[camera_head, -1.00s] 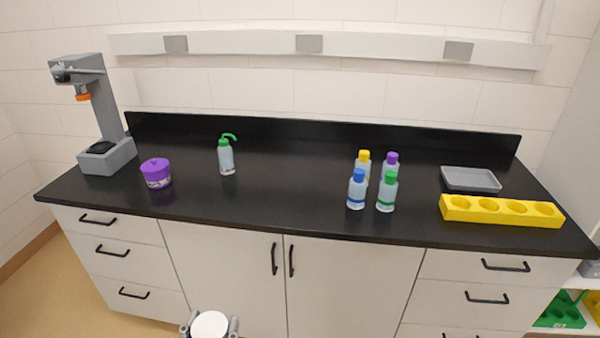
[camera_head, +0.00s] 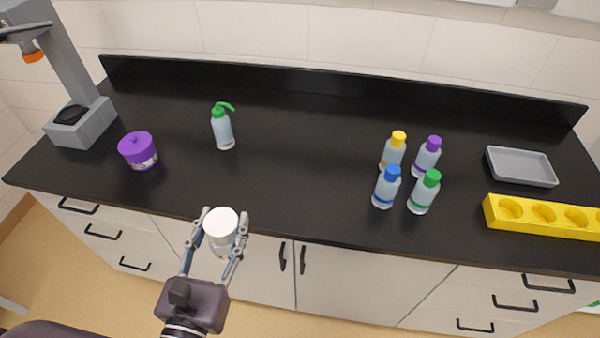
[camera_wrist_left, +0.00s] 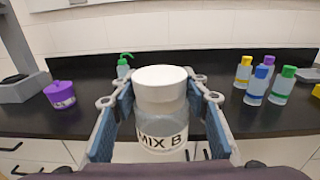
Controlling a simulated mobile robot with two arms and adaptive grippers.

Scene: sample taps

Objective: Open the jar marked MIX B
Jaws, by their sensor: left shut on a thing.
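The jar marked MIX B (camera_head: 221,228) is a clear jar with a white lid, which sits on it. My left gripper (camera_head: 220,238) is shut on the jar, one finger on each side, and holds it upright in front of the counter's front edge. In the left wrist view the jar (camera_wrist_left: 161,115) stands between the blue fingers of the left gripper (camera_wrist_left: 160,120), with its black MIX B label facing the camera. My right gripper is not in view.
On the black counter (camera_head: 290,150) stand a purple-lidded jar (camera_head: 138,150), a green-topped wash bottle (camera_head: 222,128), several colour-capped bottles (camera_head: 387,187), a grey tray (camera_head: 521,167) and a yellow rack (camera_head: 548,217). A grey stand (camera_head: 80,120) is at left. The counter's middle is clear.

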